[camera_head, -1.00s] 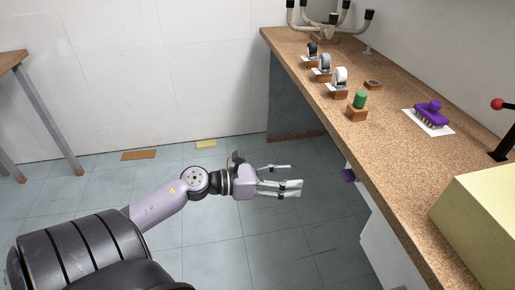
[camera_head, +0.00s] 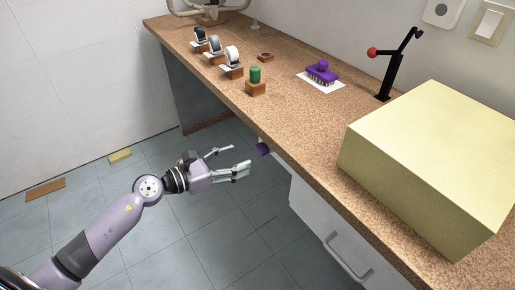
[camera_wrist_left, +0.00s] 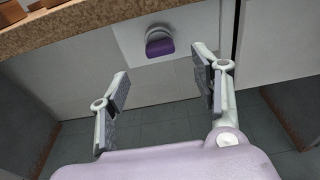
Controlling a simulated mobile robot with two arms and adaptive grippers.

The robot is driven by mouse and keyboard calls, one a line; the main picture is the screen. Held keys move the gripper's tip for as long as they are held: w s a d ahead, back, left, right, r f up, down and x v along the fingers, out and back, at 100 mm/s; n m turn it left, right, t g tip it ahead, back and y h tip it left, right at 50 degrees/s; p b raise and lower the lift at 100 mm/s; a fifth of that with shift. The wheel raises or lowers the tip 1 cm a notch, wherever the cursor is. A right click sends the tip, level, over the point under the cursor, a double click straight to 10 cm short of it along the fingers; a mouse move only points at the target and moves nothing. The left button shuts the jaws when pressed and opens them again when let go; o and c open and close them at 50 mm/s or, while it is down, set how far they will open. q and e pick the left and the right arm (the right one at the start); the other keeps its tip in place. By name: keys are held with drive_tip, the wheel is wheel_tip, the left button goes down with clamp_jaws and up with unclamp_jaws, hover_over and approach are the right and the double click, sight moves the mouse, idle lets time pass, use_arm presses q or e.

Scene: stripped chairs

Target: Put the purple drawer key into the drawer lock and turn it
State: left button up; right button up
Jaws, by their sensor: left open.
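The purple key (camera_head: 262,148) shows just under the bench edge in the head view. In the left wrist view the purple key (camera_wrist_left: 160,48) sits at a round grey fitting (camera_wrist_left: 158,32), seemingly the lock, on the white front panel. How deep it sits cannot be told. My left gripper (camera_head: 235,157) is open and empty, its fingers pointing at the key from the left. In the left wrist view the key lies ahead of the gripper (camera_wrist_left: 160,68), between and beyond the spread fingers, apparently not touching. My right gripper is not in view.
The bench top (camera_head: 290,128) overhangs the key. On it are a purple brush (camera_head: 322,72), a green cylinder on a block (camera_head: 255,76), a black lever with a red knob (camera_head: 388,68) and a large yellow box (camera_head: 430,150).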

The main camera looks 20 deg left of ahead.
sight(258, 151)
use_arm(q)
drive_tip(key=x, duration=0.8)
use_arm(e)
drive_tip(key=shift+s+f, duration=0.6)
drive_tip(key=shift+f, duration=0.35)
use_arm(q)
drive_tip(key=shift+c, duration=0.4)
clamp_jaws()
